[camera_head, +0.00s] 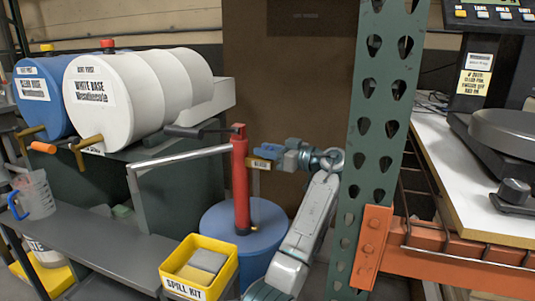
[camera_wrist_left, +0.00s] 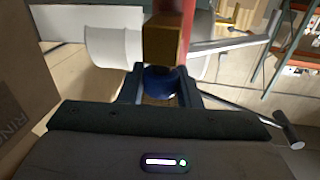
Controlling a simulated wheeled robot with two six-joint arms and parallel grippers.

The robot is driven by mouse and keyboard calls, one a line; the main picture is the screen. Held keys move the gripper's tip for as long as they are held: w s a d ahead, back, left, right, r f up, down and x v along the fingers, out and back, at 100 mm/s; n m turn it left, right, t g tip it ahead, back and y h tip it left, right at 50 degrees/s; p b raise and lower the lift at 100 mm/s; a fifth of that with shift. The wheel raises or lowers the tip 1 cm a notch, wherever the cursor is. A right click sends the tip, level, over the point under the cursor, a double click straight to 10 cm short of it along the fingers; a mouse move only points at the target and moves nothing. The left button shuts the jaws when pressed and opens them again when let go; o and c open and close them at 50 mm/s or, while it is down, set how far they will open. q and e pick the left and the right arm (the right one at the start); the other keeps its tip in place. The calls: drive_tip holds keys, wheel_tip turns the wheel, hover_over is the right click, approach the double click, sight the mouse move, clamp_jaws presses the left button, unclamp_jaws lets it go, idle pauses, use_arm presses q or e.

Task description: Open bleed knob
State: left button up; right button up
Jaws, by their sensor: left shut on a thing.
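A red hand pump (camera_head: 240,180) stands upright on a blue drum (camera_head: 243,232) in the head view. A brass block (camera_head: 259,163) with a small label sticks out from the pump's side; in the wrist view the brass block (camera_wrist_left: 163,40) is ahead of my fingers. My left gripper (camera_head: 274,152) is at the block's right side. In the wrist view, a dark blue knob (camera_wrist_left: 158,82) sits below the brass block, between the two fingers of my left gripper (camera_wrist_left: 159,92), which are closed on it. The fingers hide much of the knob in the head view. My right gripper is not in view.
A green perforated post (camera_head: 375,150) stands close to the right of my arm. A yellow spill kit bin (camera_head: 198,284) is at the lower front. A white drum (camera_head: 125,100) and a blue drum (camera_head: 40,110) lie at left. A grey scale (camera_head: 510,130) is at right.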

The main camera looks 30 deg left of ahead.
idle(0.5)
use_arm(q)
drive_tip(key=o, duration=0.9)
